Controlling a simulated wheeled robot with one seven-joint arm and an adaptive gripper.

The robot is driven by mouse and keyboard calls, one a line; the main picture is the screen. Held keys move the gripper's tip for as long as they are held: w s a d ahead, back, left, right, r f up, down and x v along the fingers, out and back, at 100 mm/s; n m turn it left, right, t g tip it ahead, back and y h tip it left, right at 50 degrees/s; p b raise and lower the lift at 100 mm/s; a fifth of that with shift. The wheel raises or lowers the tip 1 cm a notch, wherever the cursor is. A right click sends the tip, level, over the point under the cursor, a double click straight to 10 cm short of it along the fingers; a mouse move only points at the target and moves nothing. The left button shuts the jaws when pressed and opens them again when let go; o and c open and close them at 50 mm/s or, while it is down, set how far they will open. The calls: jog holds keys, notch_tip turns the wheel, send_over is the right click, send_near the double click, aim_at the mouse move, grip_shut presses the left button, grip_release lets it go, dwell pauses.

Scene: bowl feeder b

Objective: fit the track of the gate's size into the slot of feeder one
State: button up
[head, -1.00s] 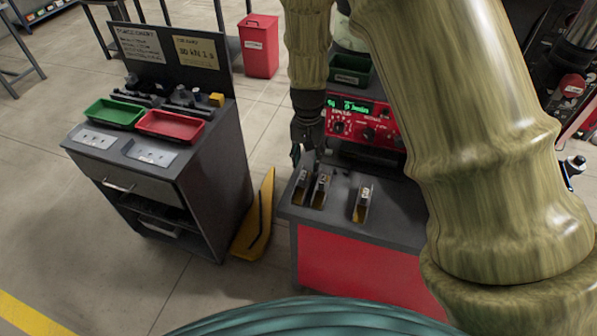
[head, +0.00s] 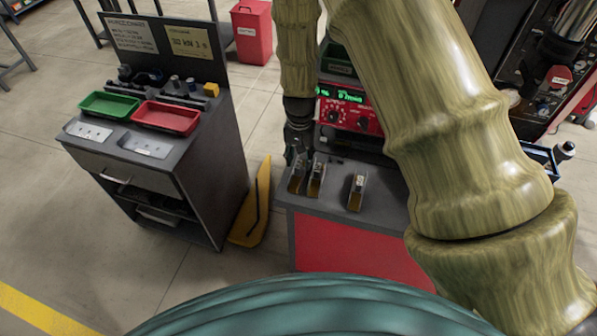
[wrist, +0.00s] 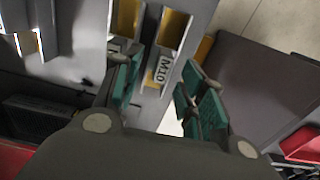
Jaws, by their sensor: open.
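Several fingers' width apart, three narrow grey tracks with yellow-brown insides stand on the dark bench top. They are the left track (head: 297,181), the middle track (head: 315,183) and the right track (head: 357,192). In the wrist view, the track marked M10 (wrist: 163,70) lies between the teal finger pads of my gripper (wrist: 158,92), which is open; it appears to be the left one. My gripper also shows in the head view (head: 296,152), at the back end of the left track. Whether the pads touch it, I cannot tell. The feeder slot and the gate are not identifiable.
A red control unit (head: 348,110) with a green display stands behind the tracks. A grey cabinet (head: 165,172) to the left carries a green tray (head: 110,105), a red tray (head: 166,118) and a sign board with unreadable writing. A yellow wedge-shaped piece (head: 254,215) stands between cabinet and bench.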

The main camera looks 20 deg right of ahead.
aim_at(298, 164)
jog(key=shift+w+a+f+p, duration=0.1)
jog(key=shift+w+f+p, duration=0.1)
jog(key=shift+f+p, duration=0.7)
jog(key=shift+f, duration=1.25)
jog(key=shift+c, duration=0.2)
grip_shut()
